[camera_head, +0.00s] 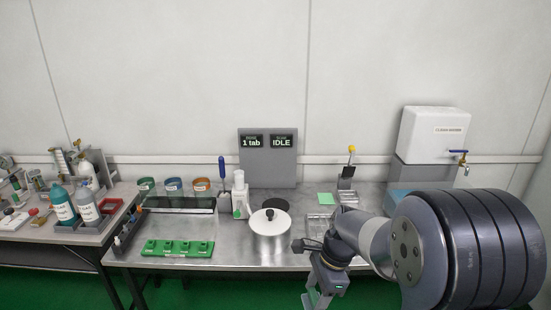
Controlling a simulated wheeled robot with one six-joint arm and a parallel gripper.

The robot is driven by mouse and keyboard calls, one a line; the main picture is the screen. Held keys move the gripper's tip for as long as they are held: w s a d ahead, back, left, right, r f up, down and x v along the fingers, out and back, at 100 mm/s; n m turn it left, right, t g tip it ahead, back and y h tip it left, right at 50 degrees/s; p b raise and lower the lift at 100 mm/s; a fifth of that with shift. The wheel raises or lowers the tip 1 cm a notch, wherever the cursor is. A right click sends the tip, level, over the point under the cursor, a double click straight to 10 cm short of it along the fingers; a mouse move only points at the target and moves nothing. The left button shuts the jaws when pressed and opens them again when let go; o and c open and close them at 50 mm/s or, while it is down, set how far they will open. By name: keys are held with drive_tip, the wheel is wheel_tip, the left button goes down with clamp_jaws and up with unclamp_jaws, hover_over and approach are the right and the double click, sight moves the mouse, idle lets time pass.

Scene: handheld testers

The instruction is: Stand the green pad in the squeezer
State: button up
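A small light-green square pad (325,199) lies on the steel bench, right of the lidded pot. A dark upright holder with a yellow-topped item (347,172) stands just behind and right of the pad. I cannot tell for sure which thing is the squeezer. My gripper (313,299) is low in the picture, in front of the bench edge and apart from the pad. Its fingers run toward the bottom edge, and their opening is too unclear to judge. My arm covers the bench's right end.
A white bottle (240,196), a green tray (178,248) and a clear divided tray (320,224) share the bench. A display panel (267,165) reads "1 tab" and "IDLE".

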drive_tip(key=n, duration=0.1)
drive_tip(key=d+f+n, duration=0.1)
drive_tip(key=shift+w+f+n+g+p, duration=0.2)
drive_tip(key=shift+w+n+g+p, duration=0.1)
drive_tip(key=shift+w, duration=0.05)
drive_tip(key=w+d+f+n+g+h+p, duration=0.2)
drive_tip(key=f+n, duration=0.6)
drive_tip(key=n, duration=0.5)
drive_tip(key=shift+d+h+p, duration=0.45)
drive_tip(key=shift+d+h, duration=0.15)
drive_tip(key=shift+d, duration=0.7)
drive_tip(key=shift+s, duration=0.15)
